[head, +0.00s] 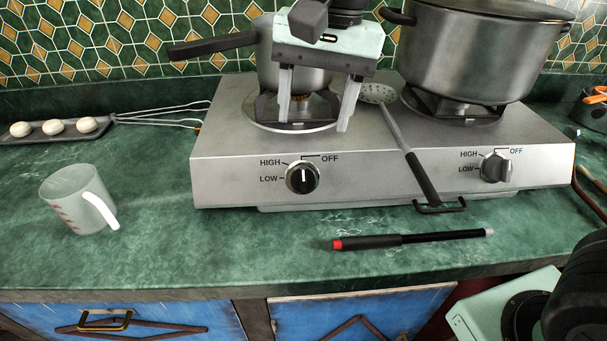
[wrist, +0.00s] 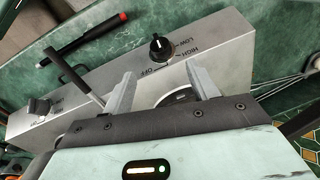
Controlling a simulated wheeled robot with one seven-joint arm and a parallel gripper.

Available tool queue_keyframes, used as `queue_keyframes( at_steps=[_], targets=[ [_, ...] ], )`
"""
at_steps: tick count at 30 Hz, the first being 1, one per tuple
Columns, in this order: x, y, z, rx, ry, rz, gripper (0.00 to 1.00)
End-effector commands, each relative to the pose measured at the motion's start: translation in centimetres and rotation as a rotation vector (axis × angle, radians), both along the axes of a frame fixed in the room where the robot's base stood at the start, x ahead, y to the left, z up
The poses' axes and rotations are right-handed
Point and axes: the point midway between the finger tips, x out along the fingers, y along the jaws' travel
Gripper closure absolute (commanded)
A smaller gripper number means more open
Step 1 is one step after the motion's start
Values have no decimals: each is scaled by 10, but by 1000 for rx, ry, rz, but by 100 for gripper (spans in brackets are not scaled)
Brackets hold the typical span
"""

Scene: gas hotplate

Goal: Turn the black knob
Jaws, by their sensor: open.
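The black knob (head: 302,177) is on the left of the hotplate's front panel, beside HIGH, LOW and OFF labels. Its white mark points about straight up. The knob also shows in the wrist view (wrist: 160,47), just beyond my fingertips. My gripper (head: 314,122) hangs above the left burner, in front of the small pan, with its fingers down. Its fingers are apart, with nothing between them. They also show in the wrist view (wrist: 159,70), on either side of the line to the knob and not touching it.
A grey knob (head: 496,167) is at the right of the panel. A small pan (head: 262,60) and a large pot (head: 480,55) stand on the burners. A skimmer (head: 420,178) leans between them. A lighter (head: 410,240) and a measuring cup (head: 75,200) are on the counter.

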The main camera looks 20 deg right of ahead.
Motion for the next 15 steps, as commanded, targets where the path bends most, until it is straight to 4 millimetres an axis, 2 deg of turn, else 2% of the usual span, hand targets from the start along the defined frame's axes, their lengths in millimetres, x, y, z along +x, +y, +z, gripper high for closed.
queue_keyframes(
  at_steps=[1,9,15],
  targets=[
    [0,1,-14,-2,5,2,41],
    [2,8,-69,-3,4,2,41],
    [4,12,-99,-1,2,1,41]
  ],
)
